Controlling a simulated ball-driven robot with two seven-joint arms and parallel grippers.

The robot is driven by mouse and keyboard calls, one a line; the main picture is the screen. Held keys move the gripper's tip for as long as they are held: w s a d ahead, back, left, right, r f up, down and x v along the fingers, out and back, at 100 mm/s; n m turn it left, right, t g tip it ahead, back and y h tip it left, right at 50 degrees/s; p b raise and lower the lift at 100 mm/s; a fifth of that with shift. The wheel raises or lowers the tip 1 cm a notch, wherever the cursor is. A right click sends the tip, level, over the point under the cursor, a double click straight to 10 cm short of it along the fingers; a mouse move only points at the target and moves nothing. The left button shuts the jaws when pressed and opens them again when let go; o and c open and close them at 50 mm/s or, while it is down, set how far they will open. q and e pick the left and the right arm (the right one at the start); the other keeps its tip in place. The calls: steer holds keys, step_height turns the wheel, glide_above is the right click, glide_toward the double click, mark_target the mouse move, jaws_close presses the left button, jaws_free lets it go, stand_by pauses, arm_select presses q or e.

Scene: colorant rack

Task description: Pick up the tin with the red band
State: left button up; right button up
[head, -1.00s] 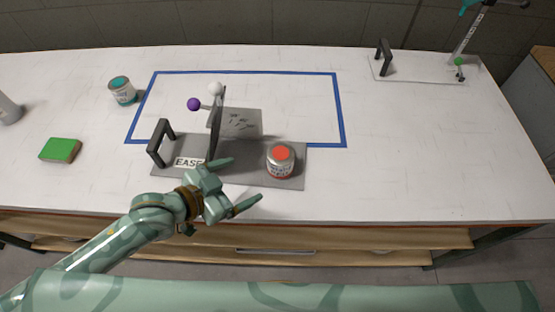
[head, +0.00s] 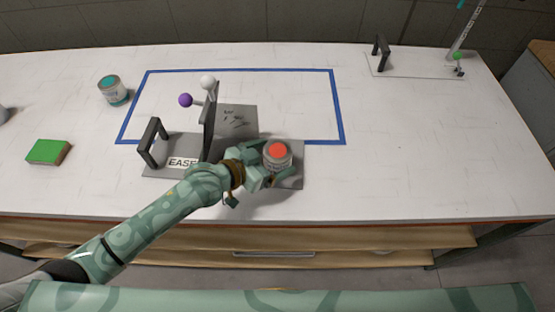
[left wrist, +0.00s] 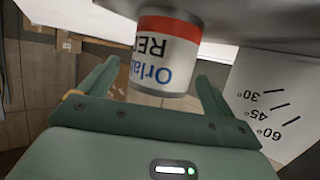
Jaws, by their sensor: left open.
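The tin with the red band (head: 277,157) stands upright on the right part of a grey base plate, its red top facing up. My left gripper (head: 268,163) is open, with its fingers reaching to either side of the tin. In the left wrist view the tin (left wrist: 167,55) appears between the two spread fingers (left wrist: 157,88), with its red band and white label showing. I cannot tell whether either finger touches it. My right gripper is not in view.
The grey base (head: 292,181) carries a black handle (head: 151,143) and an upright dark panel (head: 209,125) left of the tin. A teal-topped tin (head: 113,90) and a green block (head: 48,152) stand farther left.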

arm_select(q)
steer(key=x, duration=0.2)
steer(key=shift+w+d+f, duration=0.15)
steer(key=shift+w+f, duration=0.05)
steer(key=shift+f, duration=0.05)
steer(key=shift+r, duration=0.1)
steer(key=shift+c, duration=0.3)
steer(key=c, duration=1)
steer(key=shift+c, duration=0.5)
steer(key=shift+r, duration=0.1)
